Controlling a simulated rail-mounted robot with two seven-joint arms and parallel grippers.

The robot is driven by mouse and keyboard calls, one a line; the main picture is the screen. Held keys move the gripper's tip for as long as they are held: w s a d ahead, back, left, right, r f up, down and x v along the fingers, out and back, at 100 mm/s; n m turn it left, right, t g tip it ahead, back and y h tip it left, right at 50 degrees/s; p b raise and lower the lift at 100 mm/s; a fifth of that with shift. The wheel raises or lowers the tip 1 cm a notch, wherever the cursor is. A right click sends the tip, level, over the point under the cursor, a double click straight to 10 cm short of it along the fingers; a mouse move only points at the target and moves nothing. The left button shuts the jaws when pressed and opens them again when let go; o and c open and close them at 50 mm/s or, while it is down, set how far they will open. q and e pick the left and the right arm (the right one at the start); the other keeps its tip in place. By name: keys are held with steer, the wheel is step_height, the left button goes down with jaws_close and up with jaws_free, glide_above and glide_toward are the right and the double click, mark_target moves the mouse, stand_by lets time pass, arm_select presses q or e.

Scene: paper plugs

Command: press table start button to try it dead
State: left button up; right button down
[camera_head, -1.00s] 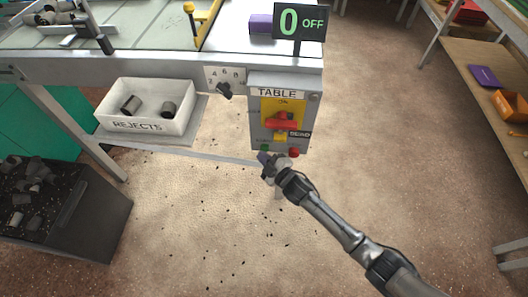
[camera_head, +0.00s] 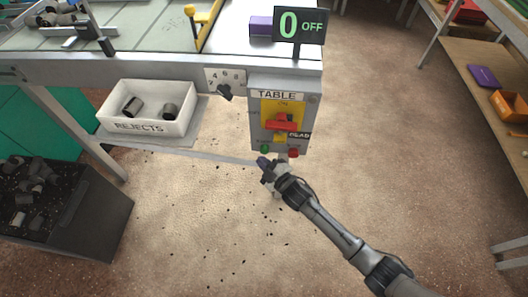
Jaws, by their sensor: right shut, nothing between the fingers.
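The TABLE control box (camera_head: 257,117) hangs at the front right corner of the table. It carries a yellow plate with a red rotary handle (camera_head: 281,123) and a tag that seems to read DEAD (camera_head: 299,135). A green button (camera_head: 265,149) is at its lower left and a red button (camera_head: 294,153) at its lower right. My right gripper (camera_head: 263,162) is shut and empty, its tip just below the green button; I cannot tell whether it touches. My left gripper is not in view.
A display (camera_head: 300,25) above the box reads 0 OFF. A dial (camera_head: 225,91) sits left of the box. A white REJECTS tray (camera_head: 150,125) holds dark plugs on a lower shelf. A dark bin (camera_head: 103,219) stands lower left.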

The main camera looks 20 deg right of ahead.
steer(key=shift+s+a+p, duration=0.4)
steer(key=shift+s, duration=0.35)
steer(key=shift+s+a+p, duration=0.35)
steer(key=shift+s+a, duration=0.05)
steer(key=shift+s, duration=0.3)
steer(key=shift+s+a+p, duration=0.4)
steer(key=shift+s, duration=0.35)
